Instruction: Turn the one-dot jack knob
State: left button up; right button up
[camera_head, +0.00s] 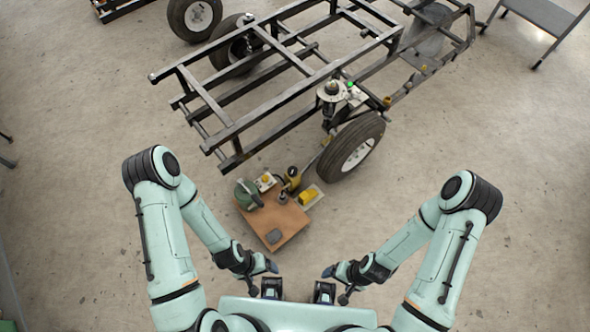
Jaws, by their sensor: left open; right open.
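A small yellow and black jack (292,178) stands on the floor just behind the brown board, left of the near wheel. A yellow control box (265,181) lies beside it, and a yellow piece on a light plate (310,195) is on its right. Any knob with one dot is too small to make out. My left gripper (270,266) is open and empty, low in the picture in front of the brown board. My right gripper (329,271) is open and empty, to its right. Both are well apart from the jack.
The brown board (285,222) carries a green round device (248,194) and a small grey block (274,236). A black metal frame (240,125) with a near wheel (352,146) stands behind. Open floor lies left and right.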

aim_at(293, 171)
jog(key=l, duration=0.55)
jog(key=k+l+u, duration=0.15)
jog(key=l, duration=0.45)
jog(key=i+l, duration=0.15)
jog(key=l, duration=0.2)
jog(key=i+l+u, duration=0.15)
jog(key=i+l, duration=0.2)
jog(key=l, duration=0.3)
jog(key=i+u, duration=0.25)
jog(key=i, duration=0.7)
